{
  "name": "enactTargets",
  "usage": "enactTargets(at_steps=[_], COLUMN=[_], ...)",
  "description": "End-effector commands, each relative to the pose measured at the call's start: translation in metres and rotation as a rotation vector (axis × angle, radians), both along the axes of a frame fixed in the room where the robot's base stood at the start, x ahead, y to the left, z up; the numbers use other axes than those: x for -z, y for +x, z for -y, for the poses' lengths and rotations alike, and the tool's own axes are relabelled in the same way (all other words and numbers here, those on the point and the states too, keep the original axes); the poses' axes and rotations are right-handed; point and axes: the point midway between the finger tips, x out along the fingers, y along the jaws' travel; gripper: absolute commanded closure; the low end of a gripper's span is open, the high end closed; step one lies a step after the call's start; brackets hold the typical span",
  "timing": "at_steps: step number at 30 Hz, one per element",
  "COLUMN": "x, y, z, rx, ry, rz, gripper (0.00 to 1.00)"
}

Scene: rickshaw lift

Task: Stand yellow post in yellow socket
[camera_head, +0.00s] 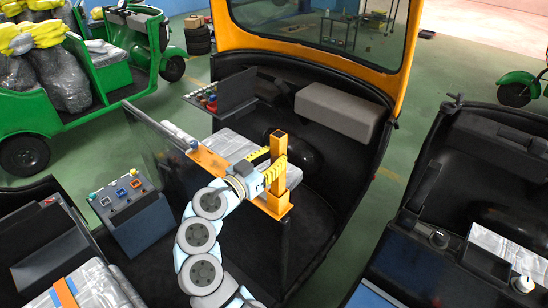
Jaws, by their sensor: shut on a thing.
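An orange-yellow square post (279,158) stands upright in the middle of the view, its hollow top open. Its foot meets an orange plate (277,207); I cannot tell whether it is joined to it or stands in a socket there. My gripper (272,171), at the end of my pale blue arm, is at the post's side, with yellow-and-black striped parts against it. It appears shut on the post, but its fingertips are hard to make out. I cannot clearly pick out a yellow socket.
A control box (133,213) with small coloured fittings stands left of my arm. A tray (225,94) with small coloured pieces is behind. A plastic-wrapped seat (232,143) lies behind the post. The open orange rickshaw body (399,60) surrounds the back; black vehicle parts crowd the right.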

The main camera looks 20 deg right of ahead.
Motion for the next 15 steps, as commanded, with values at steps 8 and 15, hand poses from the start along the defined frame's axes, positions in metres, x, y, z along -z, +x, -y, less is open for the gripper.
enactTargets(at_steps=[8, 15], x=[0.0022, 0.0076], y=[0.0000, 0.0000], z=[0.0000, 0.0000], rx=[0.000, 0.000], ry=[0.000, 0.000], rz=[0.001, 0.001], gripper=[1.00, 1.00])
